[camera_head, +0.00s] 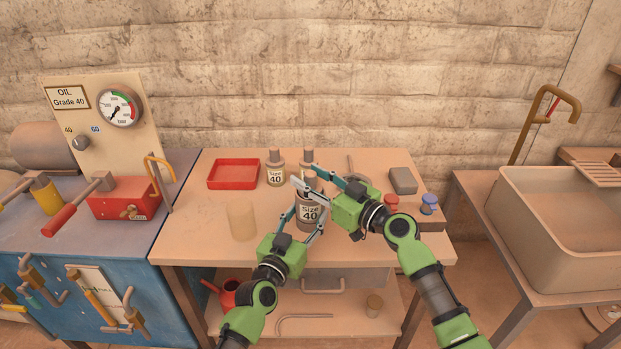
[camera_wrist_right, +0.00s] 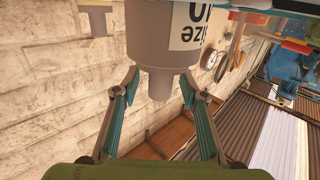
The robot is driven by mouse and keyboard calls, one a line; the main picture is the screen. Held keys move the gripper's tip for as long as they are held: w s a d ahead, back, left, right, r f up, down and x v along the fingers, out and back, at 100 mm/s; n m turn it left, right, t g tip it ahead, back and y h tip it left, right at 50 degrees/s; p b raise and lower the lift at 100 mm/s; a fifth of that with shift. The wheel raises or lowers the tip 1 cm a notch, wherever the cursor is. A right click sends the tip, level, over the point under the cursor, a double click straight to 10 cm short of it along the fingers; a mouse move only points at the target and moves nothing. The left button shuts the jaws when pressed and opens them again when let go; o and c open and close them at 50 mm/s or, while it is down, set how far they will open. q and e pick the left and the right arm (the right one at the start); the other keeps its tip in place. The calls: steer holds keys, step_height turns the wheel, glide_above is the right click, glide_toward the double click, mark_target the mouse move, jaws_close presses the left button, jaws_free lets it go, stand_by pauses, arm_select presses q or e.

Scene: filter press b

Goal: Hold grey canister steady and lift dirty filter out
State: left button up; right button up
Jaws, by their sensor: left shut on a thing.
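A grey canister (camera_head: 308,228) labelled Size 40 stands upright near the middle of the table. My left gripper (camera_head: 303,218) is closed around its sides from the front. My right gripper (camera_head: 307,177) is above and just behind its top, fingers pointing left. In the right wrist view, my right gripper (camera_wrist_right: 160,95) is open, its fingers apart on either side of the narrow neck (camera_wrist_right: 160,88) of a grey Size 40 canister (camera_wrist_right: 160,45), seen upside down. I cannot tell which canister this is. I cannot make out the dirty filter.
Two more grey canisters stand behind, one at left (camera_head: 275,169). A tan cylinder (camera_head: 241,220) stands left of the held canister. A red tray (camera_head: 233,174) lies back left. A grey block (camera_head: 402,181) and red and blue knobs (camera_head: 429,203) are at right. The table's front left is clear.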

jaws_close()
steer(key=shift+r, duration=4.8)
steer(key=shift+r, duration=0.15)
steer(key=shift+r, duration=0.35)
arm_select(q)
steer(key=o, duration=1.5)
